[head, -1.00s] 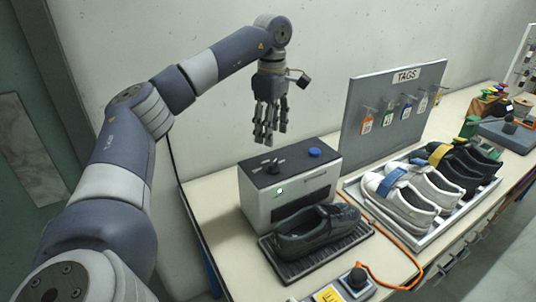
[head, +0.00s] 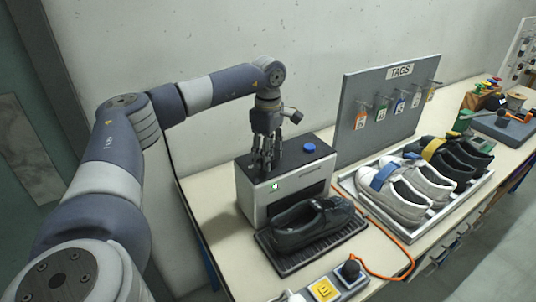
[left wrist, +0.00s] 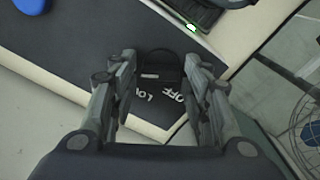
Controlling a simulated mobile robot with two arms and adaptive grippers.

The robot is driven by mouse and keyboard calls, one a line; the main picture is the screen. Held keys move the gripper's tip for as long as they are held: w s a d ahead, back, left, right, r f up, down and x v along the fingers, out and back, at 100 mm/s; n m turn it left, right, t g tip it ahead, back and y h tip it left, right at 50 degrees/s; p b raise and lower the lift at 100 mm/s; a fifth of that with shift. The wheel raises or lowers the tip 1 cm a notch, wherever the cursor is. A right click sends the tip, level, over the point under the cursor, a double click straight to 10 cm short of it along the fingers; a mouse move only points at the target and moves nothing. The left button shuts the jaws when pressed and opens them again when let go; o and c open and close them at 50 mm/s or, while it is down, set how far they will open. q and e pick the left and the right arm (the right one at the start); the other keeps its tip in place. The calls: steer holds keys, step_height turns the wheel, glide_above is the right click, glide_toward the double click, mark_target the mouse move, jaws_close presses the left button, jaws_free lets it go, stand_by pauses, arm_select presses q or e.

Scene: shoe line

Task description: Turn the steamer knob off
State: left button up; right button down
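The steamer (head: 290,193) is a pale box with a dark top, standing on the bench against the wall. Its black knob (left wrist: 160,68) sits on the top, with the words OFF and LOW printed beside it in the left wrist view. My left gripper (head: 264,168) points down over the top of the steamer. It is open, with its fingers on either side of the knob and a visible gap to each. A small green light (head: 274,187) glows on the steamer's front. My right gripper is out of view.
A blue button (head: 309,148) is on the steamer top, right of the gripper. A dark shoe (head: 308,222) lies on a black mat in front. A grey TAGS board (head: 372,110) stands to the right, behind a tray (head: 428,226) of shoes.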

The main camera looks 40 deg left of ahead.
arm_select(q)
steer(key=c, duration=0.4)
steer(key=shift+c, duration=0.6)
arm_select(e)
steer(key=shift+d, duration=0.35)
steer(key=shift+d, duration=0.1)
